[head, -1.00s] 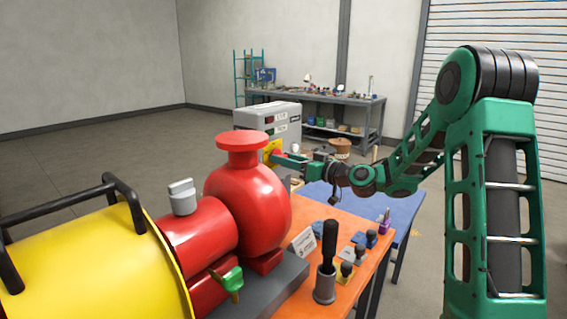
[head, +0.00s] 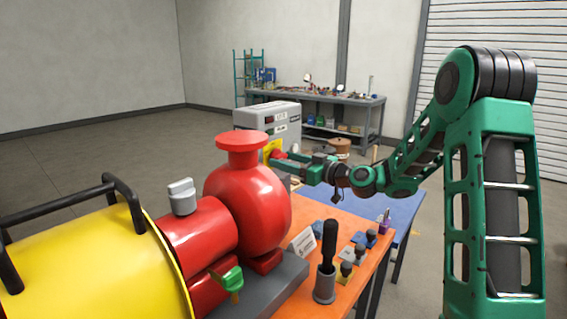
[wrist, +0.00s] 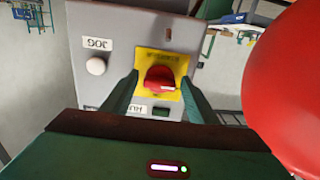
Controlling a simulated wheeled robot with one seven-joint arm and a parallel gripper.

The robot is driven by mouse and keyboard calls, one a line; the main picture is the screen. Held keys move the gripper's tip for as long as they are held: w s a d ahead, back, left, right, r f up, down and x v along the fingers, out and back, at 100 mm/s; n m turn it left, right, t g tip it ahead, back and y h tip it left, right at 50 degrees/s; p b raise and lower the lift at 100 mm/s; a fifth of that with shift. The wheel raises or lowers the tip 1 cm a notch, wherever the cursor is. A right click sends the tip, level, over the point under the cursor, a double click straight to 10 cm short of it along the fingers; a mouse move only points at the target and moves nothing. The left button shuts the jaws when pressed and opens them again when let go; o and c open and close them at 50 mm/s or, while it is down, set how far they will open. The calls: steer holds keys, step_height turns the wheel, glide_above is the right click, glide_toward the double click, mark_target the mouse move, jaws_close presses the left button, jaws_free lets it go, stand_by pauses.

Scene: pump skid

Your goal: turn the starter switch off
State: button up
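The starter switch is a red rotary knob (wrist: 160,78) on a yellow plate (wrist: 143,62), on the front of a grey control box (wrist: 110,20). In the head view the grey box (head: 262,112) stands behind the red pump, with the yellow plate and red knob at its right side. My gripper (wrist: 160,82) is open, with one green finger on each side of the knob. Gaps show between the fingers and the knob in the wrist view. My gripper also shows in the head view (head: 282,157), close in front of the knob.
A white button (wrist: 96,66) under a JOG label and a dark button (wrist: 161,110) are near the knob. The red pump (head: 250,195) stands close beside my gripper. An orange table (head: 345,240) holds several small items and a black-handled tool (head: 328,245).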

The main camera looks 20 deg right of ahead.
steer(key=shift+r, duration=0.15)
steer(key=v, duration=1)
steer(key=shift+s+d, duration=0.25)
steer(key=s+d+f+m+g+h, duration=0.1)
steer(key=s+f+g+h, duration=0.1)
steer(key=s, duration=0.4)
steer(key=s+d+f+m+g+h, duration=0.1)
steer(key=s+f+g+h, duration=0.2)
steer(key=s+f, duration=0.3)
steer(key=s+d+f+m+g+h, duration=0.1)
steer(key=s+f+m+g+h, duration=0.1)
steer(key=s+f+g, duration=0.2)
steer(key=shift+s+d+f, duration=0.1)
steer(key=shift+s+f, duration=0.1)
steer(key=shift+s, duration=0.35)
steer(key=shift+s+f, duration=0.2)
steer(key=shift+s, duration=0.3)
steer(key=s+d+m+g+h, duration=0.1)
steer(key=s+m, duration=0.4)
steer(key=s, duration=0.6)
steer(key=s+d+m+g+h, duration=0.2)
steer(key=s+d+m+g, duration=0.2)
steer(key=s, duration=0.8)
steer(key=shift+d+r+m+g, duration=0.2)
steer(key=shift+d+m+g, duration=0.15)
steer(key=shift+d, duration=0.75)
